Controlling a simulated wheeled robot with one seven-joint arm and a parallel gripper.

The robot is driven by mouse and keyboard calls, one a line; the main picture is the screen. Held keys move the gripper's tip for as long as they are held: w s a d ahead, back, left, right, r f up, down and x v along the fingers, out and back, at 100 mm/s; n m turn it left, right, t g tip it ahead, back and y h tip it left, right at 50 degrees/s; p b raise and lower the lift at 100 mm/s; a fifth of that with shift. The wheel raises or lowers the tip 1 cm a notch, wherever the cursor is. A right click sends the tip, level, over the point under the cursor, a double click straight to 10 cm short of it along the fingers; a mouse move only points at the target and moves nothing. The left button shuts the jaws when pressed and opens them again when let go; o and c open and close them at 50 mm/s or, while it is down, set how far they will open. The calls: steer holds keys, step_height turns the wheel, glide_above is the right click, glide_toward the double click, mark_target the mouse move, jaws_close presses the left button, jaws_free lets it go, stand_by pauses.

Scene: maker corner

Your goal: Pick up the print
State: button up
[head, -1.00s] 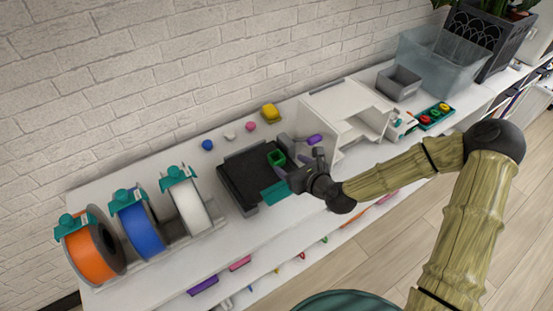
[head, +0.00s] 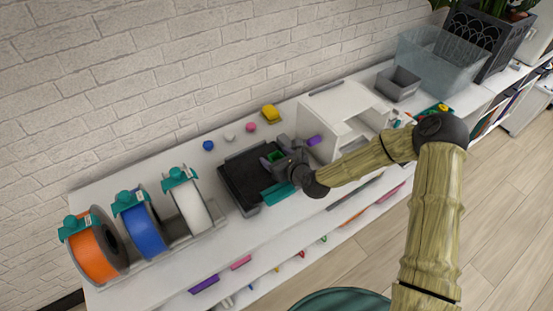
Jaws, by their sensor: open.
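The print, a small green open square piece (head: 275,156), sits on the black bed of the printer (head: 244,184) on the white bench. My gripper (head: 274,154) is open at the print, with a finger visible on either side of it. The gripper partly hides the print's right side. I cannot tell whether the fingers touch it. A teal part (head: 277,194) lies along the printer's front right edge, just below my gripper.
Orange (head: 93,253), blue (head: 143,230) and white (head: 190,206) spools stand at left. A white open-fronted box unit (head: 340,105) stands close right of my gripper, with a purple item (head: 314,141) beside it. Small coloured pieces lie behind the printer.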

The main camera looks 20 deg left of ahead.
steer(key=shift+x, duration=1.05)
steer(key=c, duration=1)
